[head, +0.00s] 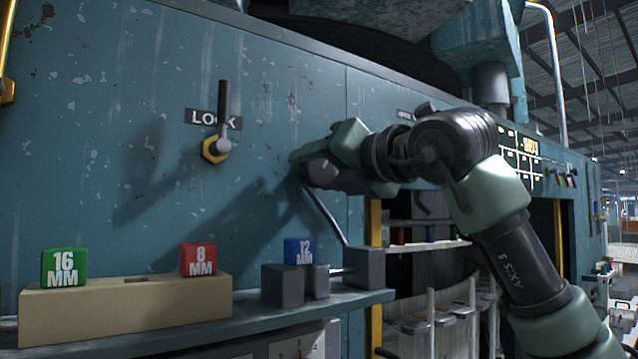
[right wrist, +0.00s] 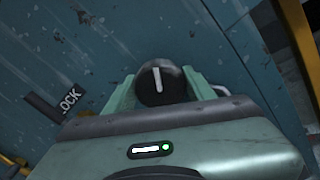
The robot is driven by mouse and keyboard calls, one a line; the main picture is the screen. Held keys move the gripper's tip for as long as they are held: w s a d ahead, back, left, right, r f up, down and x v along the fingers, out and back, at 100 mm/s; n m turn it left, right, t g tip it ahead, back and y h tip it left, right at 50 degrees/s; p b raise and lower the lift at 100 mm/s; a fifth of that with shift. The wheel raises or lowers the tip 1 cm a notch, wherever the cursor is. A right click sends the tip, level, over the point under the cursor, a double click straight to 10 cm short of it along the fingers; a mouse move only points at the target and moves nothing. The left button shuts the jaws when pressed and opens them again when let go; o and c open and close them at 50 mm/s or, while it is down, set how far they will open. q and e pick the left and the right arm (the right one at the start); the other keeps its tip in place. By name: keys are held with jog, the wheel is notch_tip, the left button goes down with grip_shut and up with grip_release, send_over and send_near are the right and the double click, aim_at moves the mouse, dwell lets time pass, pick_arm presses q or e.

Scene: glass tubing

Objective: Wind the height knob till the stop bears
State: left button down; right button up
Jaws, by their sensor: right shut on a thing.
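My right gripper (head: 308,163) is at the teal panel, right of the LOCK lever. In the right wrist view its two green fingers (right wrist: 162,88) are shut on a round black knob (right wrist: 158,80) with a white mark pointing nearly straight up in the picture. In the head view the gripper mostly hides the knob. Below, grey metal blocks (head: 283,287) stand on the ledge, with a thin rod running to the right-hand block (head: 364,268). A blue 12 MM block (head: 298,251) sits behind them; whether anything bears on it I cannot tell. My left gripper is out of view.
The LOCK lever (head: 223,118) points up on the panel. A beige holder (head: 125,312) carries a green 16 MM block (head: 64,267) and a red 8 MM block (head: 199,260). A thin bent rod (head: 325,216) slants below my gripper. An open bay with shelves lies to the right.

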jog(key=shift+m+b, duration=0.35)
jog(key=shift+m, duration=0.35)
jog(key=shift+r, duration=0.15)
jog(key=o, duration=1.3)
jog(key=shift+o, duration=0.2)
jog(key=shift+w+a, duration=0.1)
jog(key=shift+w, duration=0.05)
